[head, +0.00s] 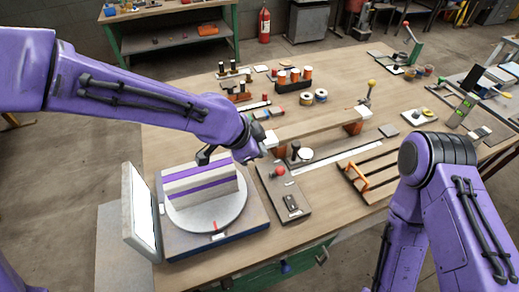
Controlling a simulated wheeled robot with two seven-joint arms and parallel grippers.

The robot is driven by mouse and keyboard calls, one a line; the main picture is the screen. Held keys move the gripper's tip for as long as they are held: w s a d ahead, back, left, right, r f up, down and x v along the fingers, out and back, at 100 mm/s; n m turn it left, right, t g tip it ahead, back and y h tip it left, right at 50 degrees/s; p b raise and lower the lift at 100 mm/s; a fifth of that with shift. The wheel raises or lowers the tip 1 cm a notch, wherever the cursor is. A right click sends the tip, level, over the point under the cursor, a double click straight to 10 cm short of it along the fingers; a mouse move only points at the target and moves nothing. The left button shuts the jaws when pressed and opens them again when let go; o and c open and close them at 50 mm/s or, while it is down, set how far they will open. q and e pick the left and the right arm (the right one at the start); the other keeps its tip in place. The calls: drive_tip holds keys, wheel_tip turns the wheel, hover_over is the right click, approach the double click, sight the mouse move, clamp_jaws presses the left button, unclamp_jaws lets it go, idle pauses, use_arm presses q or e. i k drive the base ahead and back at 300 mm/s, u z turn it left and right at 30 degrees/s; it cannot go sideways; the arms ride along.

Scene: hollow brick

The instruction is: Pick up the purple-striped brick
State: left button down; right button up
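The purple-striped brick (200,185) is a pale block with purple bands. It sits upright on a round grey turntable (207,218) at the front left of the workbench. My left gripper (232,157) is at the brick's far right end, just above or behind its top edge. Its dark fingers look spread apart, with nothing seen between them. I cannot tell whether it touches the brick. My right arm (438,190) comes in at the lower right and bends down, and its gripper is out of the picture.
A white upright panel (139,212) stands close to the left of the turntable. A dark plate with a red knob (280,171) lies to its right. A wooden beam on supports (315,126), a slatted wooden frame (375,170) and small tools fill the bench beyond.

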sight(187, 186)
drive_tip(key=k, duration=1)
